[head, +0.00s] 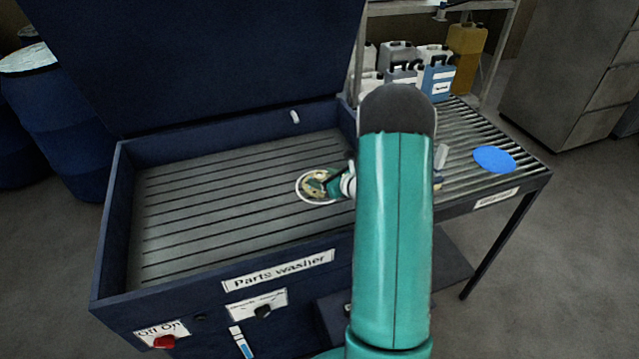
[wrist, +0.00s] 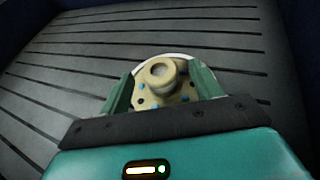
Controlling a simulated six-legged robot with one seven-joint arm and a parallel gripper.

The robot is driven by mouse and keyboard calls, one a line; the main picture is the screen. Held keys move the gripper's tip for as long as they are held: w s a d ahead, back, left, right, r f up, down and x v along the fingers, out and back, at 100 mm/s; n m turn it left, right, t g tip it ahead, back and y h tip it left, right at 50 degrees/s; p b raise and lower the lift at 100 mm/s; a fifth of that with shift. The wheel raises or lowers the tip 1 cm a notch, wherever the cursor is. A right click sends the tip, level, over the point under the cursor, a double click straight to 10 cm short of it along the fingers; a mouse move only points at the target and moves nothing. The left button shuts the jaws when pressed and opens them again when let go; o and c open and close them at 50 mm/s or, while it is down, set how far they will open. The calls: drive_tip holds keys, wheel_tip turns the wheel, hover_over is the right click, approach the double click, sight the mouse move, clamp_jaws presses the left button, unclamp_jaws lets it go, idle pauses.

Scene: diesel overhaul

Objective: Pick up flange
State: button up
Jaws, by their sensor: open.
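The flange (wrist: 160,82) is a tan, round part with a raised central hub and small blue spots around its face. It lies on a white-rimmed round spot on the slatted floor of the parts washer. In the head view the flange (head: 318,184) shows beside my arm. My gripper (wrist: 160,86) is open, with one green finger on the left and one on the right of the flange. I cannot tell whether the fingers touch it. My arm hides the gripper for the most part in the head view.
The parts washer (head: 225,262) has raised dark blue walls and an open lid (head: 200,60) behind. To the right is a roller table (head: 520,172) with a blue disc (head: 494,159). Several jugs (head: 438,80) stand behind it. The washer floor left of the flange is clear.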

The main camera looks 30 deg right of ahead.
drive_tip(key=shift+x, duration=1.25)
drive_tip(key=c, duration=1.4)
drive_tip(key=shift+r, duration=0.1)
drive_tip(key=shift+r, duration=0.15)
